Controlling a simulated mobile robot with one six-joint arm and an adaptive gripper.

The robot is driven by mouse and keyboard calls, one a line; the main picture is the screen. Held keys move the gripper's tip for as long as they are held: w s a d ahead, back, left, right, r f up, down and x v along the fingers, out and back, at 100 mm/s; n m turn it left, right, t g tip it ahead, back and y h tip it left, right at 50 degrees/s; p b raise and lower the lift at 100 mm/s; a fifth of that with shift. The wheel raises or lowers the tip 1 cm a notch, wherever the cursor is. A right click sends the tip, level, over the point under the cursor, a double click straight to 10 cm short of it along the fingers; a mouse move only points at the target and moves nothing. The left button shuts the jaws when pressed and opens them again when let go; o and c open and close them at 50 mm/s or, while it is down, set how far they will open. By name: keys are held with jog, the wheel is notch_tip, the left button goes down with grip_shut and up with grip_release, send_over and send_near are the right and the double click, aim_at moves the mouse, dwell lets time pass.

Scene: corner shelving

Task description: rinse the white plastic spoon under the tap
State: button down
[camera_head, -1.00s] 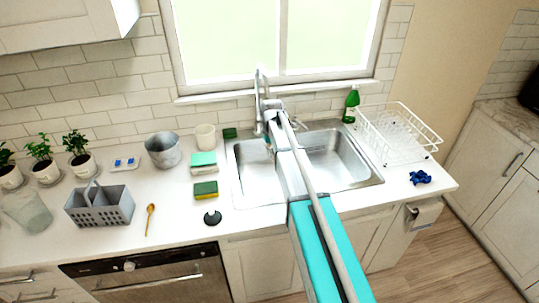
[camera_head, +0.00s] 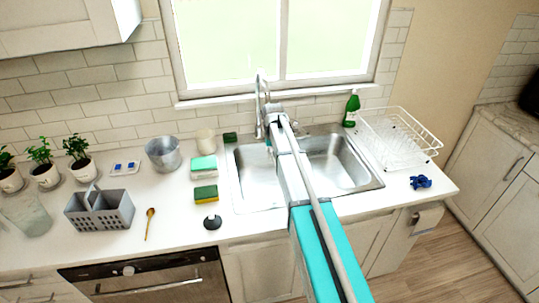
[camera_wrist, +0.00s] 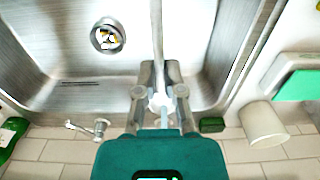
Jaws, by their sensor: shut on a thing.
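My gripper (camera_wrist: 160,98) points down over the sink and is shut on a small white piece (camera_wrist: 159,102), which looks like part of the white plastic spoon. Most of the spoon is hidden or cannot be told apart from the pale strip beyond the fingertips. In the head view my arm hides the gripper's fingertips and the spoon. The tap (camera_head: 258,98) stands behind the sink, just left of my arm's end. The sink (camera_head: 258,185) has two basins. A lever handle (camera_wrist: 99,128) shows in the wrist view. I cannot make out any running water.
A drain (camera_wrist: 107,36) with yellowish bits shows in one basin. Sponges (camera_head: 205,192), a cream cup (camera_wrist: 262,124) and a metal pot (camera_head: 163,154) stand left of the sink. A green bottle (camera_head: 352,109) and white dish rack (camera_head: 432,151) are right. A wooden spoon (camera_head: 149,224) lies front left.

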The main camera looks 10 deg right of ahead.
jog(key=shift+s+d, duration=0.2)
jog(key=shift+d, duration=0.3)
dwell(0.5)
jog(key=s+a, duration=0.3)
jog(key=s, duration=0.4)
jog(key=shift+s, duration=0.25)
dwell(0.6)
dwell(1.6)
jog(key=s+a+r+p, duration=0.1)
jog(key=s+r+p, duration=0.3)
jog(key=shift+s+a, duration=0.35)
dwell(0.4)
jog(key=shift+f, duration=0.1)
dwell(0.4)
notch_tip(320, 180, down, 4)
jog(key=b, duration=0.4)
jog(key=shift+f, duration=0.1)
